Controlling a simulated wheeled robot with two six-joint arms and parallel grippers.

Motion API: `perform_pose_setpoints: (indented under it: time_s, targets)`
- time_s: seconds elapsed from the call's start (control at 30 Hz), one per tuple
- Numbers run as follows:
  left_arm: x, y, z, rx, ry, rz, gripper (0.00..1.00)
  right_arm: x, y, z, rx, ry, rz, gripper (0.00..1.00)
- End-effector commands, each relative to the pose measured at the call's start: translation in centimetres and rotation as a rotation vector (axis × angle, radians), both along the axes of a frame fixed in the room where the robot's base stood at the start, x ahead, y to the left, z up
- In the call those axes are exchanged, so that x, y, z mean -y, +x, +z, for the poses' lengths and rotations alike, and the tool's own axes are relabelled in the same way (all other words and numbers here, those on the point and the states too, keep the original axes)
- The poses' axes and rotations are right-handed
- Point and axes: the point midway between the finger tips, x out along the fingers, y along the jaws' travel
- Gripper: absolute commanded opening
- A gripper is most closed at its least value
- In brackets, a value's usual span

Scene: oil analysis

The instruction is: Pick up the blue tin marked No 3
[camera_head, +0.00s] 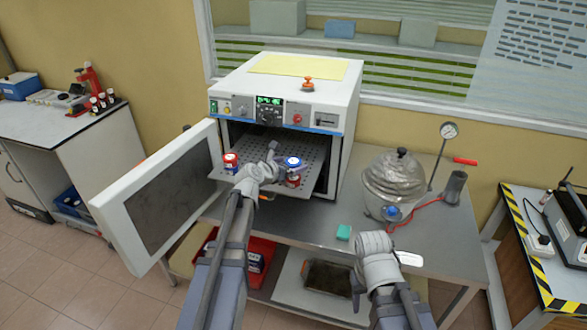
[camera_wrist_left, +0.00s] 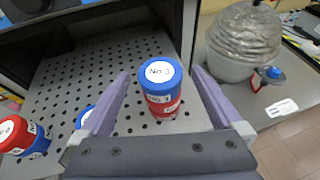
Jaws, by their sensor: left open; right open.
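The blue tin marked No 3 (camera_wrist_left: 159,73) stands on the oven's perforated shelf, its white lid label facing up. A red part with a label shows directly below its blue part; I cannot tell whether this is a second tin. It also shows in the head view (camera_head: 292,162). My left gripper (camera_head: 271,154) is open, its purple fingers on either side of the tin in the left wrist view, with gaps visible. My right gripper (camera_head: 372,246) is open over the bench front, its fingertips hard to make out.
A red-topped tin (camera_head: 230,160) stands at the shelf's left; another blue tin (camera_wrist_left: 86,116) is partly hidden by my left finger. The oven door (camera_head: 160,195) hangs open at left. The oven roof is above the shelf.

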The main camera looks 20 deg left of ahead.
Motion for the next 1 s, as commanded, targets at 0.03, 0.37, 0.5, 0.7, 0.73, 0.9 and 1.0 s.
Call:
perform_pose_setpoints:
  time_s: [0.03, 0.37, 0.5, 0.7, 0.73, 0.9, 1.0]
  targets:
    - [0.27, 1.04, -0.61, 0.000, 0.000, -0.002, 1.00, 0.00, 0.00, -0.60, 0.000, 0.000, 0.000, 0.50]
    - [0.51, 1.56, -0.66, 0.000, -0.001, -0.001, 0.98, 0.00, 0.00, -0.66, 0.000, 0.000, 0.000, 0.50]
    - [0.51, 1.55, -0.66, 0.000, -0.001, -0.001, 0.82, 0.00, 0.00, -0.66, 0.000, 0.000, 0.000, 0.50]
    - [0.51, 1.55, -0.66, 0.000, -0.001, -0.001, 0.59, 0.00, 0.00, -0.66, 0.000, 0.000, 0.000, 0.50]
    - [0.51, 1.55, -0.66, 0.000, -0.001, -0.001, 0.56, 0.00, 0.00, -0.66, 0.000, 0.000, 0.000, 0.50]
    - [0.50, 1.55, -0.66, 0.000, -0.001, -0.001, 0.37, 0.00, 0.00, -0.66, 0.000, 0.000, 0.000, 0.50]
    - [0.50, 1.55, -0.66, 0.000, -0.001, -0.001, 0.26, 0.00, 0.00, -0.66, 0.000, 0.000, 0.000, 0.50]
